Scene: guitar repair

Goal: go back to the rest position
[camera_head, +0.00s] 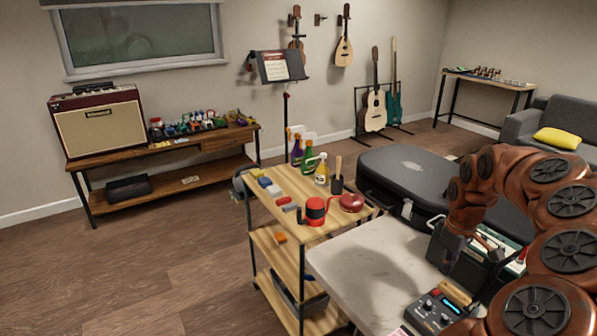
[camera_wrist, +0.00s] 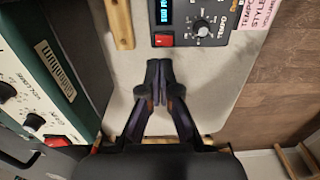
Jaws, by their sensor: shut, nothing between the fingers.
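My gripper (camera_wrist: 160,75) shows in the wrist view with its dark fingers together and nothing between them. It is over the pale worktable (camera_wrist: 225,110), pointing toward the dark tempo device (camera_wrist: 200,22) with a red button and a blue display. A wooden strip (camera_wrist: 120,22) is left of that device. In the head view my brown arm arches over the right side and bends down near the worktable (camera_head: 350,265). The gripper is hard to make out there.
A green-panelled amplifier (camera_wrist: 50,85) stands close on the left in the wrist view. In the head view, a wooden cart (camera_head: 262,205) with bottles and red containers stands left of the worktable, and a black guitar case (camera_head: 405,170) lies behind it. Floor at left is clear.

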